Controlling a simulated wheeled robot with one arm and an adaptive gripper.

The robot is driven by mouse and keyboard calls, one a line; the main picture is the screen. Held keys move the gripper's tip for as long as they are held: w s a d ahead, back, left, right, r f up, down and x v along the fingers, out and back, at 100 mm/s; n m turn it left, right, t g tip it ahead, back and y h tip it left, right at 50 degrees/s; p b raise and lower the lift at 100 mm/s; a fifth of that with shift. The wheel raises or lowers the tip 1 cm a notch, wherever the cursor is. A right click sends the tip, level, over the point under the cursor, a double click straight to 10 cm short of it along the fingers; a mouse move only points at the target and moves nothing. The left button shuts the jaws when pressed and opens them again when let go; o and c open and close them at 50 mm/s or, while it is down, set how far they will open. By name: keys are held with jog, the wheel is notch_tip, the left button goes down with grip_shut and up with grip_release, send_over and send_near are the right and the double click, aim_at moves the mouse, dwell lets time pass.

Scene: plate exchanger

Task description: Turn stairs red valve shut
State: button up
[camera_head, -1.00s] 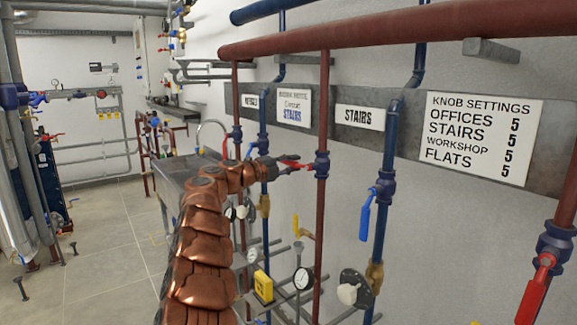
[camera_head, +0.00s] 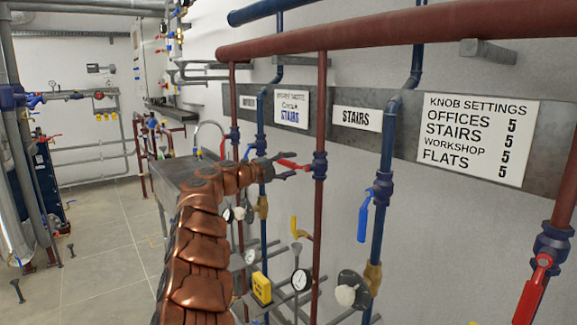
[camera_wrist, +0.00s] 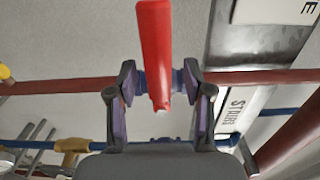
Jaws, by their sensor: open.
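The red valve handle (camera_head: 292,165) sticks out to the left from a blue valve body (camera_head: 320,166) on the red vertical pipe left of the STAIRS sign (camera_head: 357,118). My gripper (camera_head: 285,168) is at the handle. In the wrist view the red handle (camera_wrist: 154,50) lies between the two spread fingers of my gripper (camera_wrist: 160,90), with a gap on each side. The valve body (camera_wrist: 158,80) shows behind the fingers. Whether a finger touches the handle, I cannot tell.
A blue-handled valve (camera_head: 364,217) hangs on the blue pipe to the right. Another red handle (camera_head: 533,300) is at the lower right. A thick red pipe (camera_head: 400,30) runs overhead. Gauges (camera_head: 301,280) and a yellow box (camera_head: 262,288) sit below. Open floor (camera_head: 100,250) lies left.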

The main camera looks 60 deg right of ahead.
jog(key=v, duration=1.1)
jog(key=shift+w+a, duration=0.2)
jog(key=shift+r, duration=0.1)
